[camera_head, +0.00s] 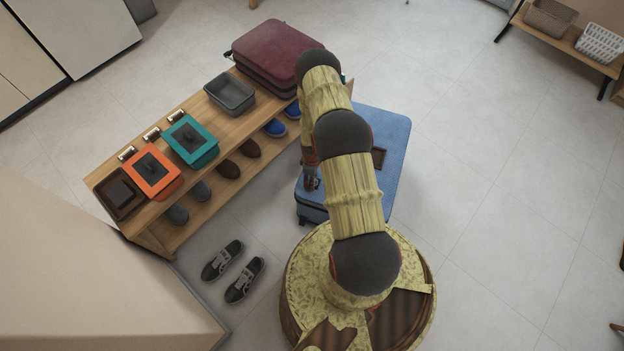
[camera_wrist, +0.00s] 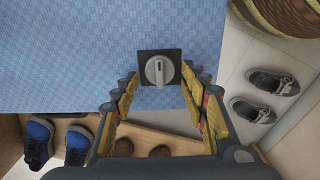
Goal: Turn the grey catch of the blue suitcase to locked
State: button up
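The blue suitcase (camera_head: 396,135) lies flat on the floor beside the wooden bench, partly hidden behind my arm. Its pale blue surface fills much of the wrist view (camera_wrist: 70,50). The grey catch (camera_wrist: 159,71) is a round knob with a raised bar on a dark square plate near the suitcase's edge. The bar lies roughly up and down in the wrist view. My gripper (camera_head: 311,184) is over the suitcase's left part in the head view. In the wrist view its fingers are apart, one on each side of the catch, with nothing held. Contact with the catch cannot be seen.
The wooden bench (camera_head: 233,126) stands left of the suitcase, carrying a maroon suitcase (camera_head: 268,52), a grey bin (camera_head: 230,93), and teal (camera_head: 190,140) and orange (camera_head: 152,172) boxes. Shoes sit below it. Dark sneakers (camera_head: 233,272) lie on the floor.

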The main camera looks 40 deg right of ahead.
jog(key=shift+c, duration=1.3)
jog(key=c, duration=0.7)
jog(key=shift+c, duration=0.5)
jog(key=shift+m, duration=0.3)
jog(key=m+b, duration=0.1)
jog(key=m, duration=0.3)
jog(key=shift+d, duration=0.2)
jog(key=m, duration=0.4)
jog(key=shift+d+b, duration=0.15)
jog(key=shift+b, duration=0.15)
jog(key=m, duration=0.5)
jog(key=shift+d+b, duration=0.15)
jog(key=shift+b, duration=0.15)
jog(key=m, duration=0.4)
jog(key=shift+s+d, duration=0.15)
